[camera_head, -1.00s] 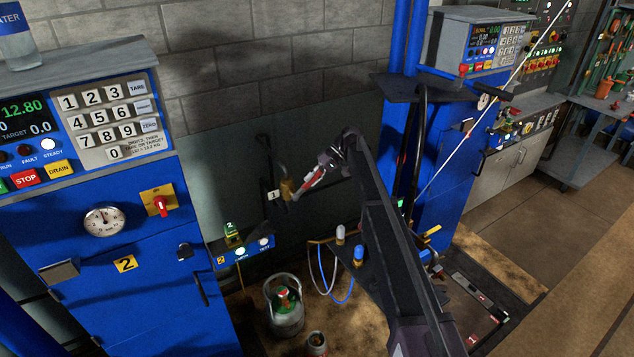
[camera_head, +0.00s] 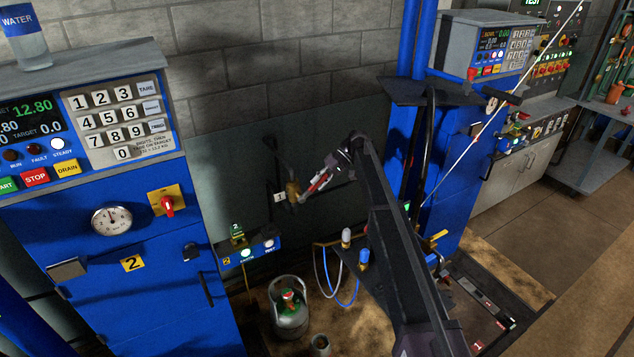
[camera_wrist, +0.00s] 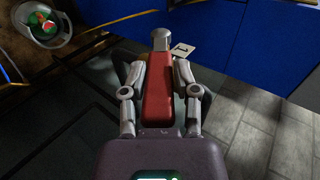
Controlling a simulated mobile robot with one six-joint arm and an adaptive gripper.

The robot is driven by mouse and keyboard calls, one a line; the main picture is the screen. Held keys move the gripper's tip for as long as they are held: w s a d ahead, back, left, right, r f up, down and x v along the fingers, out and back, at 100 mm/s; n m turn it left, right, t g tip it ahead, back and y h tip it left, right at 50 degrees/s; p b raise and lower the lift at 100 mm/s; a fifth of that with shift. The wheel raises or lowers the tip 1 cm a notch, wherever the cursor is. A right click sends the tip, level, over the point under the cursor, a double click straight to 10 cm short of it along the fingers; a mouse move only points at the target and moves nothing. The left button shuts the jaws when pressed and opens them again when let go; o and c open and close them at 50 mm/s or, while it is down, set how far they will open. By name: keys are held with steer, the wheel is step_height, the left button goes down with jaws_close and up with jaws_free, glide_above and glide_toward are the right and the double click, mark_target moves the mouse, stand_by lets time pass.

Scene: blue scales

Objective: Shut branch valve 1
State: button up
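Branch valve 1 has a brass-coloured body (camera_head: 293,191) on the dark wall panel, beside a small white tag marked 1 (camera_head: 279,197). Its red lever handle (camera_head: 318,183) slants up and to the right from the body. In the wrist view the red handle (camera_wrist: 158,100) runs straight ahead to a grey rounded end (camera_wrist: 161,38), with the tag 1 (camera_wrist: 183,50) just beyond. My gripper (camera_wrist: 160,72) has one silver finger along each side of the handle and appears closed against it. The fingers partly hide the handle in the head view.
A blue cabinet marked 2 (camera_head: 143,290) stands at left with a red-handled switch (camera_head: 167,205). A small grey cylinder (camera_head: 290,318) stands on the floor below the valve. Hoses (camera_head: 328,290) hang right of it, near a blue column (camera_head: 398,150).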

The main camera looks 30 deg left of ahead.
mark_target(315, 186)
steer(key=shift+d+f, duration=0.1)
steer(key=shift+d, duration=0.4)
jaws_close()
steer(key=d+t, duration=0.1)
steer(key=d, duration=0.3)
steer(key=s+a+n+t+h+p, duration=0.1)
steer(key=n+t+h+p, duration=0.1)
steer(key=p, duration=0.1)
steer(key=s+a+r+n+t+h+p, duration=0.1)
steer(key=s+n+t+p, duration=0.1)
steer(key=n+p, duration=0.1)
steer(key=s+a+r+n+t+h+p, duration=0.1)
steer(key=s+n+t+h+p, duration=0.1)
steer(key=p, duration=0.1)
steer(key=shift+a+r+h, duration=0.25)
steer(key=shift+a+h, duration=0.05)
steer(key=s+a+r+n+t+h+p, duration=0.1)
steer(key=s+a+r+n+t+p, duration=0.1)
steer(key=a+r+n+t+p, duration=0.1)
steer(key=s+a+r+n+t+h+p, duration=0.2)
steer(key=r+n+t+p, duration=0.3)
steer(key=r+n, duration=0.3)
steer(key=shift+a+r+p, duration=0.35)
steer(key=shift+a+p, duration=0.05)
steer(key=shift+a, duration=0.4)
steer(key=shift+w, duration=0.1)
